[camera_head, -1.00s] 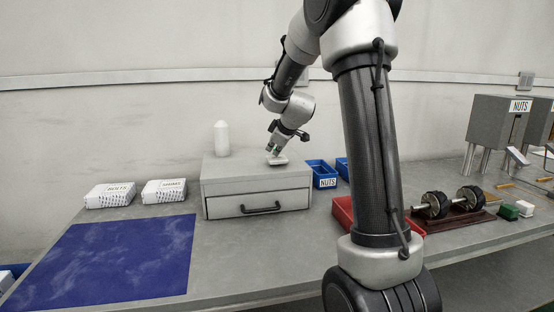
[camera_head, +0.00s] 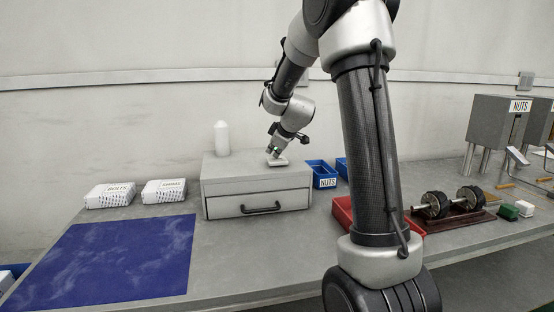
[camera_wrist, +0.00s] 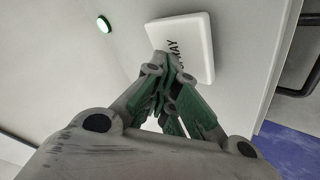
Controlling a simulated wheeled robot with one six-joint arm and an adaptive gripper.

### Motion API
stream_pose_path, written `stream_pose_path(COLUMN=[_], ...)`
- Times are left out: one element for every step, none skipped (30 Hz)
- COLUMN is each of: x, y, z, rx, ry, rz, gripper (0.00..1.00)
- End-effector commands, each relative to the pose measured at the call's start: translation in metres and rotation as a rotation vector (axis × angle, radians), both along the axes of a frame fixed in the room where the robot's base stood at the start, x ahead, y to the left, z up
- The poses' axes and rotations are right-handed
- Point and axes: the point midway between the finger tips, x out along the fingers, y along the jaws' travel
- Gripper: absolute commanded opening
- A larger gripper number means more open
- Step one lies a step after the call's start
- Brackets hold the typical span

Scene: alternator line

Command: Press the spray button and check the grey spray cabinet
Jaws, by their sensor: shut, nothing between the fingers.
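The grey spray cabinet (camera_head: 228,184) stands on the bench, its front drawer shut under a dark handle (camera_head: 260,210). The white spray button (camera_head: 281,162) is on its top; in the wrist view it is a square white plate (camera_wrist: 197,38) with lettering ending in "RAY", partly hidden by my fingers. A small round green lamp (camera_wrist: 104,24) glows on the cabinet top. My gripper (camera_head: 273,156) points down with its fingers shut and empty. Its tips (camera_wrist: 164,66) are at the button's edge and appear to touch it; how far it is pressed I cannot tell.
White boxes (camera_head: 110,195) and a blue mat (camera_head: 120,258) lie left. Blue nut bins (camera_head: 326,182), a red tray (camera_head: 342,212) and a rotor stand (camera_head: 450,222) are right. The bench front before the cabinet is clear.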

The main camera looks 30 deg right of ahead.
Motion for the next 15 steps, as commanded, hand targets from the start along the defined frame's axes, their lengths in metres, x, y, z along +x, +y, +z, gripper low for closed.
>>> stream_pose_path(x=[-0.0003,-0.0002,-0.0002,-0.0003,-0.0003,-0.0002,-0.0003,-0.0003,-0.0003,-0.0003,-0.0003,-0.0004,-0.0004,-0.0004,-0.0004], y=[-0.0001,-0.0001,-0.0001,0.0,-0.0001,-0.0001,-0.0001,-0.0001,-0.0001,-0.0001,-0.0001,-0.0001,-0.0001,-0.0001,-0.0001], z=[-0.0013,-0.0017,-0.0022,-0.0026,-0.003,-0.0035,-0.0039,-0.0043,-0.0048,-0.0052,-0.0056,-0.0061,-0.0065,-0.0069,-0.0075], rx=[0.001,0.001,0.001,0.001,0.001,0.001,0.001,0.001,0.0,0.0,0.0,0.0,0.0,0.0,0.001], ry=[0.001,0.001,0.001,0.001,0.001,0.001,0.001,0.001,0.002,0.002,0.003,0.003,0.003,0.003,0.003], rz=[-0.001,-0.001,-0.001,-0.001,-0.001,-0.001,-0.001,-0.001,-0.001,-0.001,0.0,0.0,0.0,0.0,-0.001], gripper=[0.0,0.0,0.0,0.0,0.0,0.0,0.0,0.0,0.0,0.0,0.0,0.0,0.0,0.0,0.0])
